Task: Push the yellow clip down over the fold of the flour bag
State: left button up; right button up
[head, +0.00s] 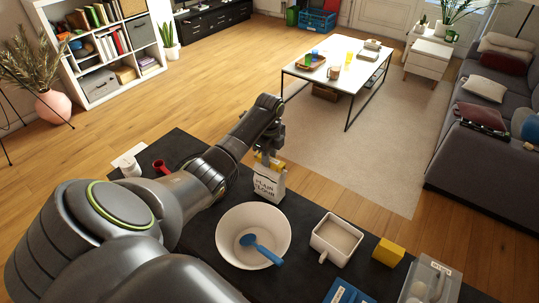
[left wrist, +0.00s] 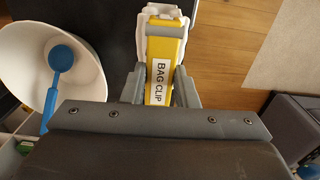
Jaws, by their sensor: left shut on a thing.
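The flour bag (head: 268,184) stands upright on the dark counter, a white bag with the words "PLAIN FLOUR". My left gripper (head: 269,152) is directly above its top, pointing down. It is shut on the yellow clip (left wrist: 163,65), which bears a "BAG CLIP" label. In the left wrist view the clip lies between the fingers (left wrist: 160,80), with the white bag (left wrist: 166,20) showing around its far end. The clip is at the bag's top; I cannot tell how far down over the fold it sits. My right gripper is not in view.
A white bowl (head: 228,225) with a blue spoon (head: 262,249) stands close in front of the bag. A white square dish (head: 336,238), a yellow block (head: 389,252) and a clear box (head: 440,272) stand to the right. A red cup (head: 160,167) stands left, behind my arm.

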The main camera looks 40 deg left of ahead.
pick_arm(q)
jog(key=shift+f, duration=0.15)
jog(key=shift+f, duration=0.3)
dwell(0.3)
dwell(0.6)
jog(key=o, duration=1.1)
jog(key=shift+c, duration=0.2)
jog(key=shift+r, duration=0.1)
notch_tip(320, 180, up, 9)
jog(key=shift+f+b, duration=0.1)
jog(key=shift+b, duration=1.05)
notch_tip(320, 180, up, 8)
jog(key=p, duration=0.7)
jog(key=shift+r, duration=0.25)
